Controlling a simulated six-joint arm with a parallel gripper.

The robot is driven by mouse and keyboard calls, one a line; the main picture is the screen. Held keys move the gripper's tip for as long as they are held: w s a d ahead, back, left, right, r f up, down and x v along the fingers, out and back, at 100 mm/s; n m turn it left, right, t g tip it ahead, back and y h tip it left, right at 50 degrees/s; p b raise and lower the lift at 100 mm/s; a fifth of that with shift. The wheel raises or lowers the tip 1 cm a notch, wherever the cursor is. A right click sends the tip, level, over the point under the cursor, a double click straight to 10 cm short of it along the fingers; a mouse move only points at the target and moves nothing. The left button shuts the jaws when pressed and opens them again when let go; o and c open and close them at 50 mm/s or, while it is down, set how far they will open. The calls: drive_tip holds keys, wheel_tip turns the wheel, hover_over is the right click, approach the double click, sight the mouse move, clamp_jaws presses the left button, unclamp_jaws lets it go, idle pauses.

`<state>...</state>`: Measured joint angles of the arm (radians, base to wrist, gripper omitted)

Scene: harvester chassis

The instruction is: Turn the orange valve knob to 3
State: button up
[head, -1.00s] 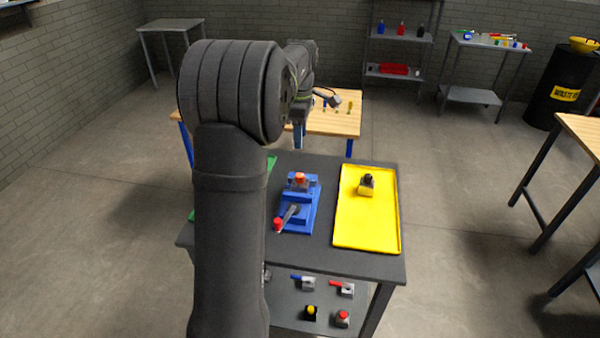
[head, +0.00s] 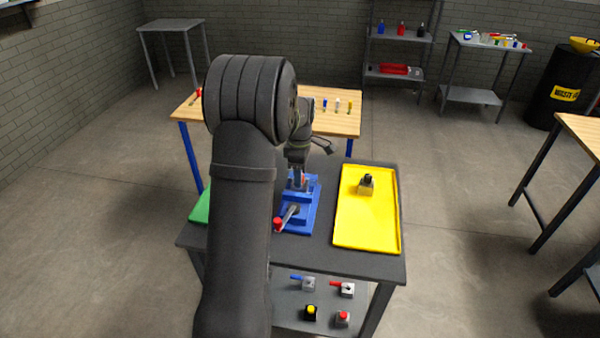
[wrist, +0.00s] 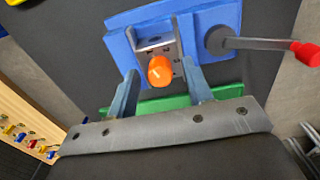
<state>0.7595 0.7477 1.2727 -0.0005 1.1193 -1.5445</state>
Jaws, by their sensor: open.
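The orange valve knob (wrist: 160,71) sits on a grey bracket on the blue base (wrist: 119,42), which also shows on the dark table in the head view (head: 308,219). My gripper (wrist: 163,76) is open, with one finger on each side of the knob in the wrist view. I cannot tell whether the fingers touch the knob or how far above it they are. In the head view my gripper (head: 297,178) points down at the back of the base and mostly hides the knob.
A lever with a red end (head: 278,224) rises at the front of the base. A yellow tray (head: 368,230) with a small knob unit (head: 366,184) lies to the right. A green mat (wrist: 150,104) lies at the left. Several switches stand on the lower shelf.

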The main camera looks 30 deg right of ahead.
drive_tip(key=c, duration=1)
drive_tip(key=shift+m, duration=0.3)
drive_tip(key=m, duration=1)
drive_tip(key=shift+m, duration=0.4)
drive_tip(key=m, duration=1)
drive_tip(key=shift+m, duration=0.3)
